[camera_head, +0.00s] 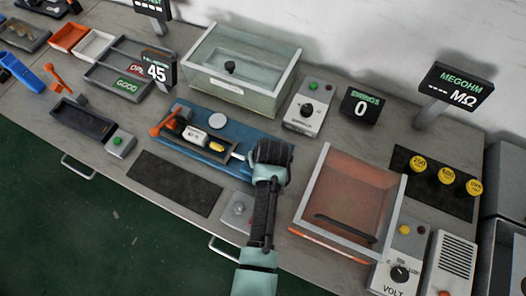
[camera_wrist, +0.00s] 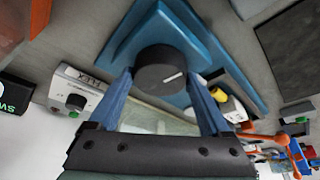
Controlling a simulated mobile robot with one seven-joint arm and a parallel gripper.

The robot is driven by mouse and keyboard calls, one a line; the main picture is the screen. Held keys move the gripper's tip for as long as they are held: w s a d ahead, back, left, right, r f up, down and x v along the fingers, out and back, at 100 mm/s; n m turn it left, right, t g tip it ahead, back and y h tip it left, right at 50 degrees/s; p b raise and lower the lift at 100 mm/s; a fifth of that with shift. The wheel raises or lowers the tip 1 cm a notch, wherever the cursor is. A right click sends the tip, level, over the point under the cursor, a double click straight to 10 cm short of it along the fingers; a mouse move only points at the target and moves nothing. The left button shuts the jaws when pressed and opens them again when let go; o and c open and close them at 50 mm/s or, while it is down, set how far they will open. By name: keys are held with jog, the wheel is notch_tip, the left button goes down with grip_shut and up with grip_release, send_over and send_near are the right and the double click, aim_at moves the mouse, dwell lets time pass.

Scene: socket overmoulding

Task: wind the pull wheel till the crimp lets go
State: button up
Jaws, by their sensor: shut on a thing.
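The pull wheel (camera_wrist: 160,68) is a dark round knob with a white mark, on the blue fixture (camera_wrist: 125,40). In the wrist view my gripper (camera_wrist: 161,75) has its two blue fingers on either side of the wheel, shut on it. In the head view my gripper (camera_head: 271,160) is at the right end of the blue fixture (camera_head: 180,160) and hides the wheel. A white block (camera_head: 193,137) and a yellow piece (camera_head: 216,146) sit in the dark holder left of my gripper. I cannot make out the crimp itself.
An orange lever (camera_head: 163,124) stands at the fixture's left end. A clear bin (camera_head: 240,85) is behind, and an orange-tinted clear box (camera_head: 350,200) stands close on the right. A display (camera_head: 157,73) reads 45; another (camera_head: 361,107) reads 0. A dark mat (camera_head: 175,183) lies in front.

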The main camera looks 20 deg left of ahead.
jog(key=m+h, duration=0.1)
jog(key=m, duration=0.2)
jog(key=m+h+p, duration=0.1)
jog(key=m, duration=0.2)
jog(key=shift+a+r+t, duration=0.1)
jog(key=shift+a+t, duration=0.1)
jog(key=shift+t, duration=0.2)
jog(key=shift+m+h, duration=0.3)
jog(key=o, duration=1.2)
jog(key=shift+c, duration=0.2)
jog(key=shift+s, duration=0.1)
jog(key=v, duration=1.3)
